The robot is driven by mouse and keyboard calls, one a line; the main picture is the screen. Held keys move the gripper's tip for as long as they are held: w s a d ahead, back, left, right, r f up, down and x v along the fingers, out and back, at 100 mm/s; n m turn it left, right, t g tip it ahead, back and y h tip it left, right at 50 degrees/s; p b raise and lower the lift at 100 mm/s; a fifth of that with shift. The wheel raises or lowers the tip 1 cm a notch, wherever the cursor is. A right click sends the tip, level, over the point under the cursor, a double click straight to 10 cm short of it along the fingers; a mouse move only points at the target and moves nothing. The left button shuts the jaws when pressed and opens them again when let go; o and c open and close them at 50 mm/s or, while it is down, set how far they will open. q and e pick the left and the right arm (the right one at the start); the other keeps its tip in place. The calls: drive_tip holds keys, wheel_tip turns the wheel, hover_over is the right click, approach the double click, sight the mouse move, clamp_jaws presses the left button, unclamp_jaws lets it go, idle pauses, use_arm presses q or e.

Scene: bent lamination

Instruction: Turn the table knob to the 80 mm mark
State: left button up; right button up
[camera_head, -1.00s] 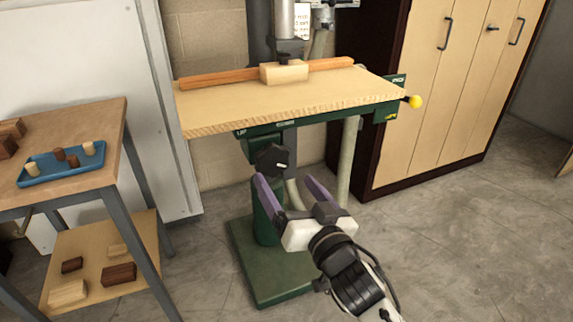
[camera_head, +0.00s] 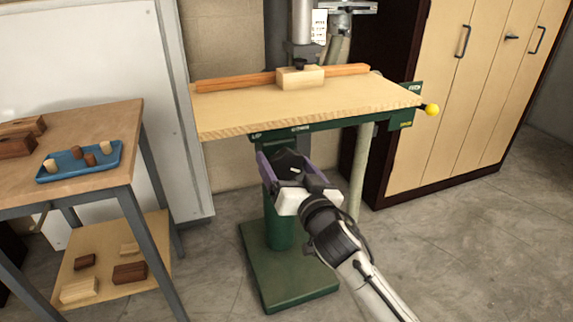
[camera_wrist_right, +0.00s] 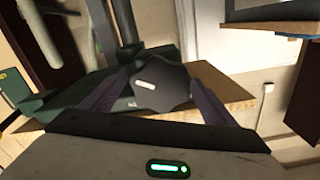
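The dark, lobed table knob (camera_head: 289,164) with a white pointer mark sits under the front edge of the wooden table (camera_head: 320,101), on the green stand. My right gripper (camera_head: 284,160) is at the knob with its purple fingers spread, one on each side. In the right wrist view the knob (camera_wrist_right: 160,88) lies between the fingertips, its white mark near level. The fingers are close to its sides; whether they touch it is unclear. No 80 mm mark is legible. My left gripper is out of view.
A wooden block (camera_head: 300,77) and an orange fence (camera_head: 236,82) lie on the table. A yellow ball handle (camera_head: 432,109) sticks out at its right. A side table with a blue tray (camera_head: 111,162) stands at left, cabinets (camera_head: 455,90) at right.

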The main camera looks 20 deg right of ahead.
drive_tip(key=c, duration=0.8)
drive_tip(key=shift+c, duration=0.2)
drive_tip(key=shift+n+p, duration=0.3)
